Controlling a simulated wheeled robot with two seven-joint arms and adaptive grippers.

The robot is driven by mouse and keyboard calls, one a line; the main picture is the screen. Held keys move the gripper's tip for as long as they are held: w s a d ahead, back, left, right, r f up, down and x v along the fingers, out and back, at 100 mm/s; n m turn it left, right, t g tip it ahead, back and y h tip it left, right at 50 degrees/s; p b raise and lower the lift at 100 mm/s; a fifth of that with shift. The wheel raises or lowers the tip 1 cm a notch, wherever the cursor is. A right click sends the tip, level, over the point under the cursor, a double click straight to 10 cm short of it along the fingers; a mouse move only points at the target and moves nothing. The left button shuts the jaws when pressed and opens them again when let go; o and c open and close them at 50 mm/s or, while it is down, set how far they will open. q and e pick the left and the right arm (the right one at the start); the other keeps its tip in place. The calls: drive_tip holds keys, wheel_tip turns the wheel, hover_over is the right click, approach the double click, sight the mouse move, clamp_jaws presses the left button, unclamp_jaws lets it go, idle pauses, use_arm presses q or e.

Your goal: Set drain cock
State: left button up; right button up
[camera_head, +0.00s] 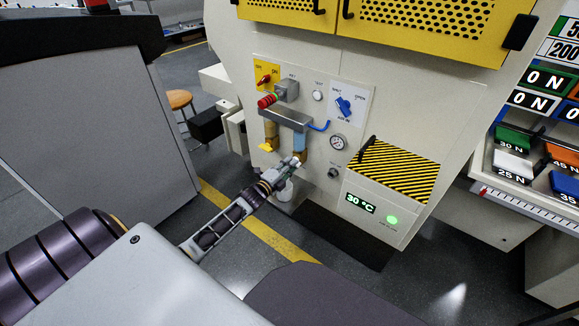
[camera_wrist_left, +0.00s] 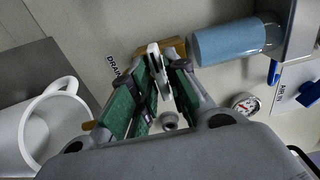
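My left gripper (camera_head: 292,165) reaches to the lower front of the machine panel, just under the bowl with blue liquid (camera_head: 300,142). In the left wrist view its green-padded fingers (camera_wrist_left: 165,72) come close together on either side of a slim white lever-like piece (camera_wrist_left: 157,70), which seems to be the drain cock handle. I cannot tell whether both pads touch it. A brass-coloured block (camera_wrist_left: 177,46) sits behind the fingertips, beside the DRAIN label (camera_wrist_left: 114,66). The blue bowl also shows in the left wrist view (camera_wrist_left: 225,43). My right gripper is not in view.
A white cup (camera_head: 285,191) is below the gripper and shows large in the left wrist view (camera_wrist_left: 25,135). A gauge (camera_head: 338,142), a blue selector knob (camera_head: 344,106) and a striped ledge (camera_head: 395,172) lie to the right. A grey cabinet (camera_head: 100,130) stands left.

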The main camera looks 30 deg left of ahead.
use_arm(q)
clamp_jaws()
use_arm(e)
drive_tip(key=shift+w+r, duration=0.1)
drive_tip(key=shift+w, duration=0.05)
